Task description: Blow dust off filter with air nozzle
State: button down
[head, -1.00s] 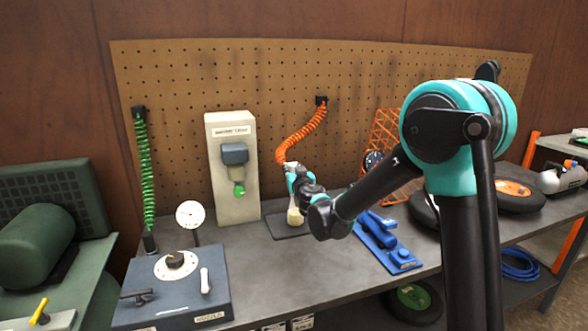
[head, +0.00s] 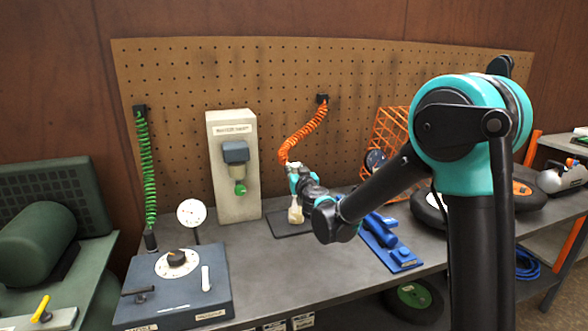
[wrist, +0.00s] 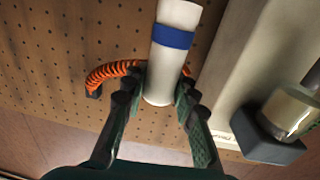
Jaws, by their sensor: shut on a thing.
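My gripper (head: 294,176) is above the back of the bench, in front of the pegboard. In the wrist view my gripper (wrist: 158,88) is shut on a white cylinder with a blue band (wrist: 173,40), which looks like the air nozzle. The orange coiled hose (head: 303,135) runs down from the pegboard to it. The hose also shows behind the fingers in the wrist view (wrist: 108,72). A small cream object, likely the filter (head: 296,214), stands on a dark pad (head: 282,231) just below my gripper. Dust on it is too small to make out.
A pale upright unit (head: 232,192) with a glass bowl stands left of the pad. A blue tool (head: 392,245) lies to the right, near an orange wire rack (head: 391,128). A dark box with a dial (head: 172,295) is at front left. The bench front centre is clear.

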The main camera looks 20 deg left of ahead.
jog(key=shift+r, duration=2.5)
